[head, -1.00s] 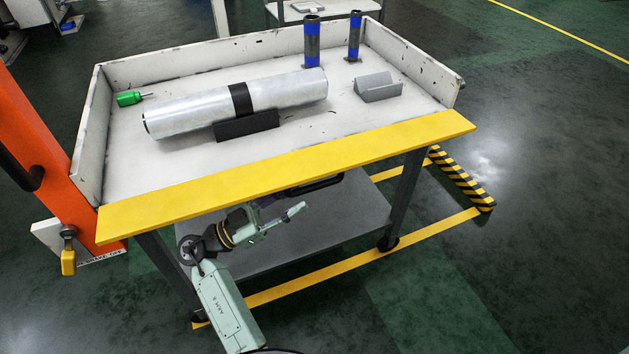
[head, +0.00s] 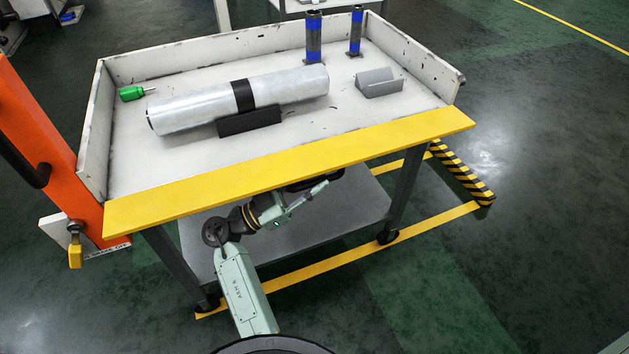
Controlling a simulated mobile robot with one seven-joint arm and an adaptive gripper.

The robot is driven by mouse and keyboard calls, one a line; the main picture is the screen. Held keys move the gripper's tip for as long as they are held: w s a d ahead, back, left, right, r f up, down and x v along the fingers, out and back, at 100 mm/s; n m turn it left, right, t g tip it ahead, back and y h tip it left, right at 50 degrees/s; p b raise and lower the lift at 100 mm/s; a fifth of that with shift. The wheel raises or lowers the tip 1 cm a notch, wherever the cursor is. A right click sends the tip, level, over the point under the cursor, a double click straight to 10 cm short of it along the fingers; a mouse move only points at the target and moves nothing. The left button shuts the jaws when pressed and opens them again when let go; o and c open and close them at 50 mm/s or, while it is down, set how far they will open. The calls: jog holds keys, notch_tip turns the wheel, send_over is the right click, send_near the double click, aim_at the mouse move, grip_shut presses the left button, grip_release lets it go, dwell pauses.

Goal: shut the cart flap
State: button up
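The cart flap (head: 290,172) is the yellow panel along the cart's near edge. It lies folded outward, roughly level with the deck, leaving the near side without a raised wall. My gripper (head: 318,188) is below the flap, a little right of its middle. One pale green finger shows just under the flap's lower edge. The rest of the gripper is partly hidden by the flap, so I cannot tell whether it touches the flap or how far its fingers are apart.
The cart's white tray (head: 150,170) holds a silver film roll (head: 200,107) on dark cradles, a grey block (head: 378,83), two blue-banded posts (head: 313,38) and a green-handled tool (head: 132,93). An orange post (head: 40,140) stands close on the left.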

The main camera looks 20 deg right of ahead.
grip_shut()
dwell(0.3)
jog(key=shift+w, duration=0.1)
jog(key=shift+r, duration=0.15)
